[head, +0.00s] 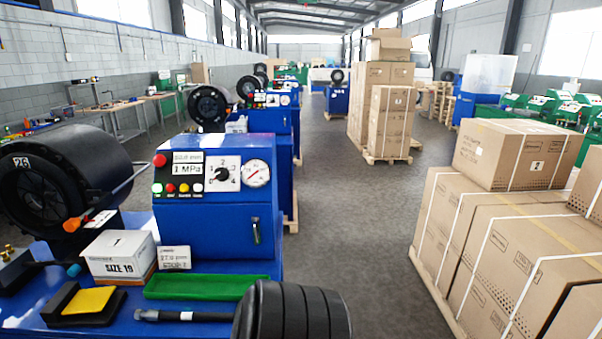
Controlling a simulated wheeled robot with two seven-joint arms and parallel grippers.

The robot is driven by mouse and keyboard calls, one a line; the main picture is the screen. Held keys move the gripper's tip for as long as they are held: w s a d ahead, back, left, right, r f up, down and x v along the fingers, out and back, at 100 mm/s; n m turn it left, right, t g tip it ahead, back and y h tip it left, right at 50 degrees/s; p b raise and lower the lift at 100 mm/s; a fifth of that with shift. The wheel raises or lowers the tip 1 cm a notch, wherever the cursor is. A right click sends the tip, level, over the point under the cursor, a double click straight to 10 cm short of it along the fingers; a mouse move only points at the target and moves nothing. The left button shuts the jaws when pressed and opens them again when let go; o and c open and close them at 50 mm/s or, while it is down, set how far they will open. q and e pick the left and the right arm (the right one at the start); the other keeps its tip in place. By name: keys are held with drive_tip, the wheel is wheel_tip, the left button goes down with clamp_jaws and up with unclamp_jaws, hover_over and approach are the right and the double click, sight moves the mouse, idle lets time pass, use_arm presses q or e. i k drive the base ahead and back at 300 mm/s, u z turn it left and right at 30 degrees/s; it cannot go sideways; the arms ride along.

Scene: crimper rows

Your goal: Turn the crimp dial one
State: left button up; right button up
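The crimp dial is a black knob (222,174) on a white plate with numerals around it, on the sloped front panel of the nearest blue crimper (213,228). The numerals 2 and 4 can be read; the way the knob points is too small to tell for sure. A round white gauge (257,174) sits right of the dial. Left of it are a label reading 1 MPa (188,169), a red button (159,160) and a row of small coloured buttons. Neither of my grippers shows, and nothing covers the dial.
On the blue bench top are a SIZE 19 box (119,256), a small label card (174,257), a green tray (206,287), a yellow-topped black block (88,301) and a black rod (184,316). A black ribbed shape (291,316) fills the bottom. Cartons (505,262) stand right, beyond a clear aisle.

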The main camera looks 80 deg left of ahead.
sight(221, 174)
drive_tip(key=i, duration=1.1)
drive_tip(key=u, duration=2.8)
